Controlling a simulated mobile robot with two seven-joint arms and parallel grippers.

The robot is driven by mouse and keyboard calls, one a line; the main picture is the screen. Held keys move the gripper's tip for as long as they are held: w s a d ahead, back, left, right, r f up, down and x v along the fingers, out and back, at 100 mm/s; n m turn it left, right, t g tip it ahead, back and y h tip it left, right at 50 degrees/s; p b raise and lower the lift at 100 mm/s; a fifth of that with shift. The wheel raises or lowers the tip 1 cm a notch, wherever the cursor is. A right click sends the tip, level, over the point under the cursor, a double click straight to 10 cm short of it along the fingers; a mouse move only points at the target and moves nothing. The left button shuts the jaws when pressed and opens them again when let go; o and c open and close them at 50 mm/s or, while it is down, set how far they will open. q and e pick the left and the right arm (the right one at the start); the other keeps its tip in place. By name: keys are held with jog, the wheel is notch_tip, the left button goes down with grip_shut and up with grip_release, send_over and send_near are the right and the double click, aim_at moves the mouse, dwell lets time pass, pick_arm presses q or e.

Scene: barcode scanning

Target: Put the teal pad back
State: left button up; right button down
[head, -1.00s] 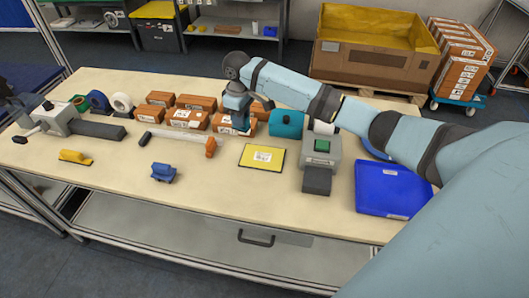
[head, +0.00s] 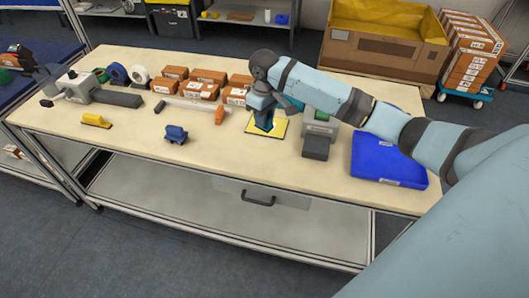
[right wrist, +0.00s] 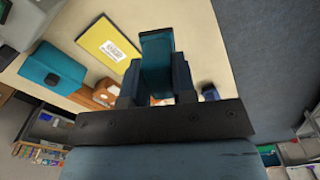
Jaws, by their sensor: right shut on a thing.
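My right gripper (head: 264,121) is shut on a teal pad and holds it over the worktable. In the right wrist view, the teal pad (right wrist: 157,48) sticks out between the two dark fingers of the right gripper (right wrist: 156,76). In the head view the fingers and arm mostly hide it. A yellow sheet with a white label (head: 251,128) lies below the gripper; the right wrist view shows this sheet (right wrist: 106,39) left of the pad. I cannot tell whether pad and sheet touch. My left gripper is not in view.
A teal box (right wrist: 52,69) stands near the sheet. A grey device with a green top (head: 318,126) stands to the right, before a blue tray (head: 385,165). Several brown boxes (head: 202,89) stand behind. A blue block (head: 176,134) lies front left. The front middle of the table is clear.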

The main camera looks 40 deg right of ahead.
notch_tip(320, 180, down, 15)
jog(key=shift+f+p, duration=0.1)
jog(key=shift+p, duration=0.35)
jog(key=c, duration=0.9)
grip_release()
jog(key=shift+c, duration=0.2)
